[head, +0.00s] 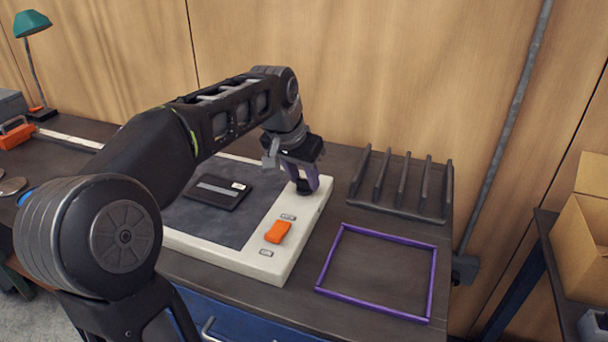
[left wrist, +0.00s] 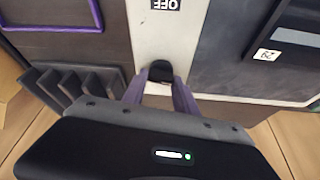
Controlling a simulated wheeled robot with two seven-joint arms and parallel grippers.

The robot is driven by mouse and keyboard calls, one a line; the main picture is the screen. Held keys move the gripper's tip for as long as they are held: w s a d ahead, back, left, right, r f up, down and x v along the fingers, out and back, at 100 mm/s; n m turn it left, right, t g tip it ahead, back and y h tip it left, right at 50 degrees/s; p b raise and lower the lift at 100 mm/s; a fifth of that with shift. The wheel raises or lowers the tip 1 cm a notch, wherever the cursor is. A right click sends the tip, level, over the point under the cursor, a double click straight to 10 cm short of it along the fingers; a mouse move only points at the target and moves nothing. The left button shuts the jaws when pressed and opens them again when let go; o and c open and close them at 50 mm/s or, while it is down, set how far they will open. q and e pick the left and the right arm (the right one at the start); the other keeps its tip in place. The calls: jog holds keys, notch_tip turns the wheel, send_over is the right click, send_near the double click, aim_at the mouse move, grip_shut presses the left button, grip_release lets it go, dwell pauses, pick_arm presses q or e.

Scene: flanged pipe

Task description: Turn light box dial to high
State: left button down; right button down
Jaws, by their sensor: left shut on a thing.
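The light box (head: 290,262) lies on the workbench, a cream frame around a dark panel (head: 205,222). An orange rocker switch (head: 278,231) sits on its right strip between two small labels. The black dial (head: 304,187) is near the far end of that strip; it also shows in the left wrist view (left wrist: 160,71). My left gripper (head: 307,184) points down with its purple fingers shut on the dial, one on each side. The dial's pointer and setting marks cannot be made out. My right gripper is not in view.
A dark card with a white label (head: 218,191) lies on the panel. A slotted black rack (head: 402,208) and a purple square frame (head: 322,270) are right of the box. A green lamp (head: 32,23) stands at the far left; a cardboard box (head: 585,235) is at the right.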

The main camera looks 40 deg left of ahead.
pick_arm(q)
jog(key=shift+a+m+h+p, duration=0.1)
jog(key=shift+m+h+p, duration=0.5)
jog(key=shift+m, duration=1.4)
jog(key=c, duration=1)
grip_release()
jog(key=shift+o, duration=0.2)
jog(key=v, duration=0.7)
jog(key=shift+a+r+b, duration=0.15)
jog(key=shift+r+b, duration=0.25)
jog(key=shift+s, duration=0.15)
